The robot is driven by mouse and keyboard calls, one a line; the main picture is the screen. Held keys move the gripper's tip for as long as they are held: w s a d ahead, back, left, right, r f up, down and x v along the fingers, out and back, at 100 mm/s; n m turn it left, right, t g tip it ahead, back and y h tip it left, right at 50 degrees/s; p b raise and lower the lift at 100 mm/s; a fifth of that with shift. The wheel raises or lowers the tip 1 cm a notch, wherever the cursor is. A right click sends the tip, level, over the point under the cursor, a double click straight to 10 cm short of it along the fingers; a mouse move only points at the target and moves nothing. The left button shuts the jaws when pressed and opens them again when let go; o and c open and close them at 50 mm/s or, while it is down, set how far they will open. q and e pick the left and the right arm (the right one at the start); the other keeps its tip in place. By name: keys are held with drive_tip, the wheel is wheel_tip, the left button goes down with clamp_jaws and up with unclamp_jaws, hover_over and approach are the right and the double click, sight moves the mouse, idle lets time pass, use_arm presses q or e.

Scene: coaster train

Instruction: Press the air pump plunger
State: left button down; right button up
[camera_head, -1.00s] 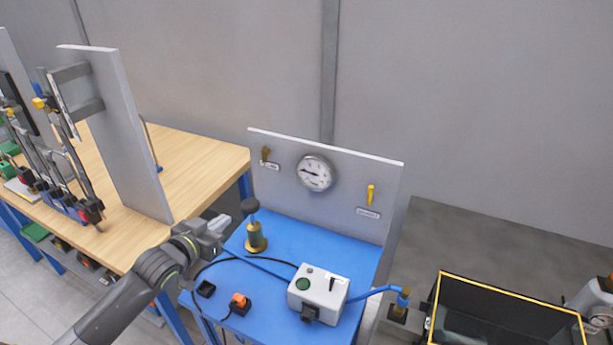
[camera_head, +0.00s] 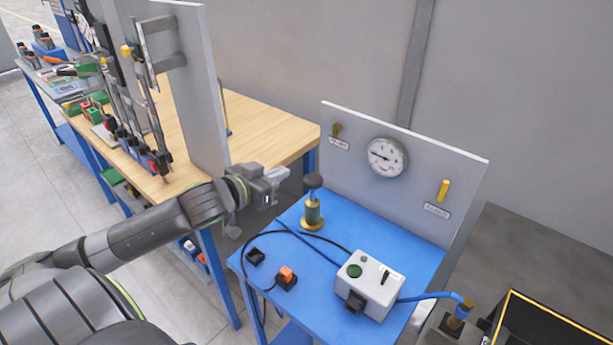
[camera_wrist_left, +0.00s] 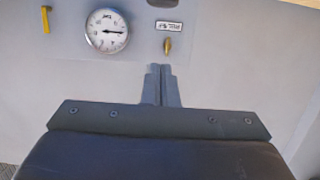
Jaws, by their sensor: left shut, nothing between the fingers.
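The air pump stands upright on the blue table, a dark green cylinder (camera_head: 312,212) on a brass base with a round black plunger knob (camera_head: 313,181) on top. The knob stands clear above the body. My left gripper (camera_head: 283,174) is shut and empty, to the left of the knob in the head view, at about its height in the picture. A gap shows between them. In the left wrist view the shut fingers (camera_wrist_left: 161,70) point at the grey panel; a dark shape at the top edge there is too cut off to name. My right gripper is out of view.
A grey panel (camera_head: 440,170) with a gauge (camera_head: 386,157), brass valve (camera_head: 336,130) and yellow valve (camera_head: 443,189) stands behind the pump. A white box (camera_head: 368,279) and orange switch (camera_head: 287,277) share the blue table (camera_head: 405,240). A wooden bench (camera_head: 262,130) stands left.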

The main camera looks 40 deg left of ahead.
use_arm(q)
hover_over(307, 186)
wheel_tip(307, 186, down, 2)
wheel_tip(307, 186, down, 4)
drive_tip(key=shift+r+p, duration=0.2)
drive_tip(key=shift+p, duration=0.55)
drive_tip(key=shift+f, duration=0.45)
